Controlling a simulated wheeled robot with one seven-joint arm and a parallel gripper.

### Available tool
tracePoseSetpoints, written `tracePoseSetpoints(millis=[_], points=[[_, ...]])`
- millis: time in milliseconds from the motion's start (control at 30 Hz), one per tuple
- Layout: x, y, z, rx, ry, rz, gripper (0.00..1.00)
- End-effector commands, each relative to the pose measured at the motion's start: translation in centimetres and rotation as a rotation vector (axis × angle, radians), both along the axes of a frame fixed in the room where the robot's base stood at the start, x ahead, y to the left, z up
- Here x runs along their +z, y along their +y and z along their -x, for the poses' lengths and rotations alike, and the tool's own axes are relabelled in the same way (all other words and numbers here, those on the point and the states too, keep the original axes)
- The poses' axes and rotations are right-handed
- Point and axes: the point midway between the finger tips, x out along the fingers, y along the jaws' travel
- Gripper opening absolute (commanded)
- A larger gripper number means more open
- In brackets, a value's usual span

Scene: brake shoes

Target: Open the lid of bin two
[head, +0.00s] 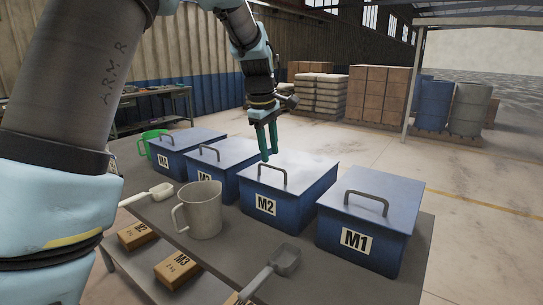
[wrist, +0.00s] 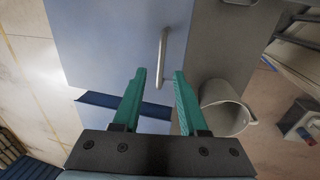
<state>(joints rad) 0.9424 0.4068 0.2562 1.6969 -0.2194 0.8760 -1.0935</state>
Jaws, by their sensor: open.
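The blue bin labelled M2 (head: 291,203) stands on the grey table, third from the left. Its lighter blue lid (head: 305,172) is shut, with a bar handle (head: 258,170) near the front edge. My gripper (head: 265,156) points down above this lid near the handle, with green fingers apart and nothing between them. In the wrist view my gripper (wrist: 160,72) is open, and a pale lid (wrist: 105,40) lies below it. That lid's handle (wrist: 162,58) appears between the fingertips in the picture; I see no contact. The wrist view shows no label.
Lidded bins flank it: an M1 bin (head: 365,236) at right, others at left (head: 215,163). A grey jug (head: 200,210) stands in front, also in the wrist view (wrist: 226,106). Scoops (head: 272,270) and small boxes (head: 177,269) lie nearer. Open floor (head: 480,230) is at right.

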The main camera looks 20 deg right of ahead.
Motion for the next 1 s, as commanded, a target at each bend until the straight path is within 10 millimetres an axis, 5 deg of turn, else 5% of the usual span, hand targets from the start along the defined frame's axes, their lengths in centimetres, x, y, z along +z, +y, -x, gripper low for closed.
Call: tracePoseSetpoints(millis=[200,567,1000], points=[[-2.5,-0.4,-0.3,0.001,0.000,-0.001,0.42],[-3.1,-0.5,-0.3,0.000,-0.001,0.000,0.42],[-3.1,-0.5,-0.3,0.000,-0.001,0.000,0.00]])
